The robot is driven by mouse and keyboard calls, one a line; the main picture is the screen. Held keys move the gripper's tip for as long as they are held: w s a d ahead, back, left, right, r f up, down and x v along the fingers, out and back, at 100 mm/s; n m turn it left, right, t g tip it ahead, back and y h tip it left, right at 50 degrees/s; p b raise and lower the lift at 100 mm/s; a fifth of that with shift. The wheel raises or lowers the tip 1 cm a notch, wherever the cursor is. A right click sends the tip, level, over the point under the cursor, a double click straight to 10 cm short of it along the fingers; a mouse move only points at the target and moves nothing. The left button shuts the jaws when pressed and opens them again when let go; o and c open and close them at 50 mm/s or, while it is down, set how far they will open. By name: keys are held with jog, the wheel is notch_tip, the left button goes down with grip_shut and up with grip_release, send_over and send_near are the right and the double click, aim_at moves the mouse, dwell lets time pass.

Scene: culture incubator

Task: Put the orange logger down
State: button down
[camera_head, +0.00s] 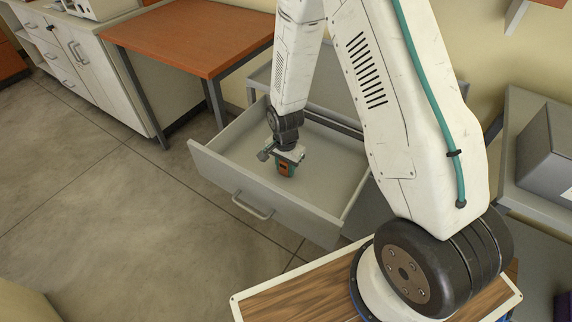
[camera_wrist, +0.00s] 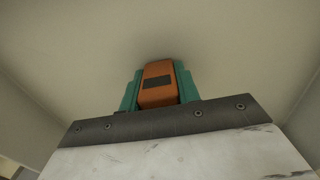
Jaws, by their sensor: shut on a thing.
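The orange logger (camera_wrist: 158,96) is a small block with a dark rectangular patch on its face. It sits between the teal fingers of my gripper (camera_wrist: 159,88) in the wrist view. In the head view the logger (camera_head: 284,168) shows at the end of my gripper (camera_head: 288,160), inside the open drawer (camera_head: 215,168). My gripper is shut on it. The pale drawer floor lies beneath and around it. I cannot tell whether the logger touches the floor.
The drawer is pulled well out, with a bar handle (camera_head: 252,207) on its front. Its walls stand around my gripper, and the visible floor is otherwise bare. An orange-topped table (camera_head: 190,38) stands behind left. A grey box (camera_head: 548,150) is at the right.

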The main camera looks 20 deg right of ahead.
jog(key=shift+a, duration=0.15)
jog(key=shift+f, duration=0.15)
jog(key=c, duration=1)
grip_release()
